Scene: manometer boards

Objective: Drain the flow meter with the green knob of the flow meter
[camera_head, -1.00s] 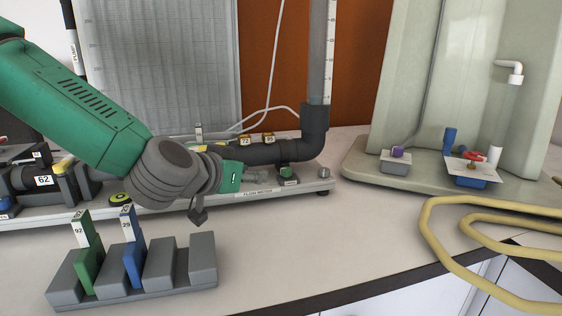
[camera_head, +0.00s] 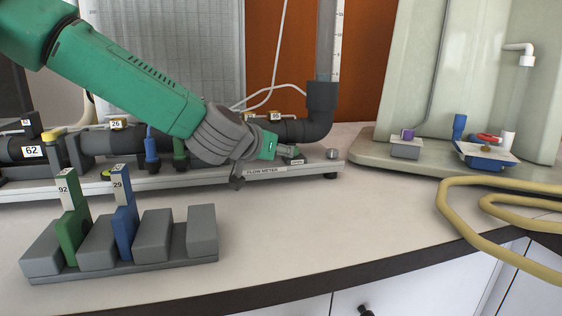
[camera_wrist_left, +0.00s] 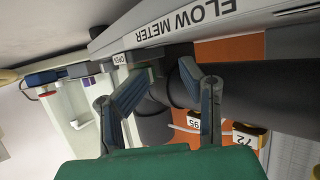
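The flow meter (camera_head: 320,108) is a dark elbow pipe with a clear scaled tube rising from it, on a grey base labelled FLOW METER (camera_head: 265,170). The label also shows in the wrist view (camera_wrist_left: 185,22). My left gripper (camera_head: 290,150) is at the base's right end, beside an OPEN label (camera_head: 297,162), where the green knob sits. The fingers mostly hide the knob, and I cannot tell whether they touch it. In the wrist view the left gripper's fingers (camera_wrist_left: 168,76) stand apart with a gap between them. My right gripper is not in view.
A grey rack (camera_head: 120,268) with a green tag (camera_head: 72,230) and a blue tag (camera_head: 125,225) stands at front left. A yellow hose (camera_head: 455,215) lies at right. A pale green panel (camera_head: 400,90) stands behind. The front middle of the bench is clear.

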